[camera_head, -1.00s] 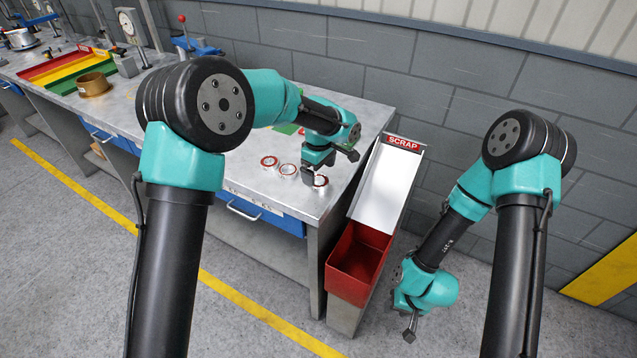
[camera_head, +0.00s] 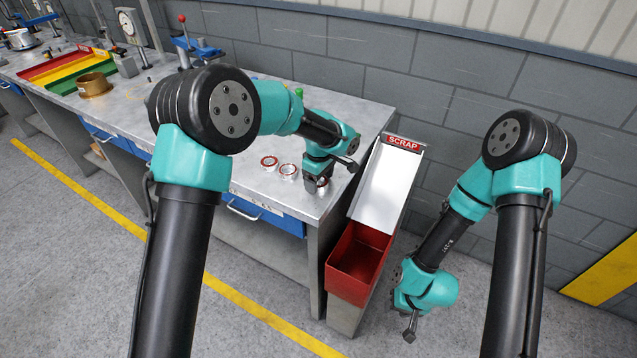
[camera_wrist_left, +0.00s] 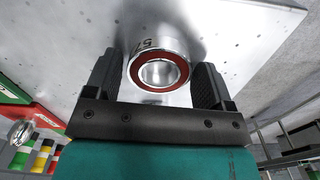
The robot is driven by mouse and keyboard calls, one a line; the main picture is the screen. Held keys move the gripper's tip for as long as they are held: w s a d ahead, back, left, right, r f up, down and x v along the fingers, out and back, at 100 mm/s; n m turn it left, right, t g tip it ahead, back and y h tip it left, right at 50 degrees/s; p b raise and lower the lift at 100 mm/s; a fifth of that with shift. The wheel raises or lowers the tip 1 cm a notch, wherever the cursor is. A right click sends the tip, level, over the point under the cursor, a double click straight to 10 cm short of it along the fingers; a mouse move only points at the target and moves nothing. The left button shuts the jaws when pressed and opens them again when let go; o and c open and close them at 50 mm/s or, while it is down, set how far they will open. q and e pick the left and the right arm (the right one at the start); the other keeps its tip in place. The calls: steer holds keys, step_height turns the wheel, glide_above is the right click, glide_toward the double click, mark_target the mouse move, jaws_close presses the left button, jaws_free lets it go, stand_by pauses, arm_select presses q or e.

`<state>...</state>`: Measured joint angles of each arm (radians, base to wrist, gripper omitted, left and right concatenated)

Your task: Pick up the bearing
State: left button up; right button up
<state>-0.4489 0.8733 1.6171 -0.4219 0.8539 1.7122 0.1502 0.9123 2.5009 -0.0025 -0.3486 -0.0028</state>
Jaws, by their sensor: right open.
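A bearing with a red seal ring and a bright metal rim (camera_wrist_left: 160,68) lies on the metal bench top between the fingers of my left gripper (camera_wrist_left: 158,85) in the left wrist view. A narrow gap shows at the left finger, so the gripper looks open around it. In the head view my left gripper (camera_head: 318,183) is low over the front right corner of the bench and mostly hides this bearing (camera_head: 323,183). Two similar bearings, one left (camera_head: 269,162) and one nearer (camera_head: 288,170), lie to its left. My right gripper (camera_head: 410,327) hangs open and empty beyond the scrap bin.
A red scrap bin (camera_head: 357,262) with a sloped chute (camera_head: 382,190) stands right of the bench (camera_head: 225,120). A grey block wall (camera_head: 450,90) runs behind.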

arm_select(q)
steer(key=c, duration=0.7)
steer(key=shift+c, duration=0.2)
steer(key=shift+r, duration=0.2)
steer(key=shift+r, duration=1.35)
steer(key=shift+s+r, duration=0.15)
steer(key=shift+r, duration=0.2)
steer(key=s+r, duration=0.1)
steer(key=s, duration=1.4)
steer(key=shift+s+r, duration=0.15)
steer(key=shift+s, duration=0.2)
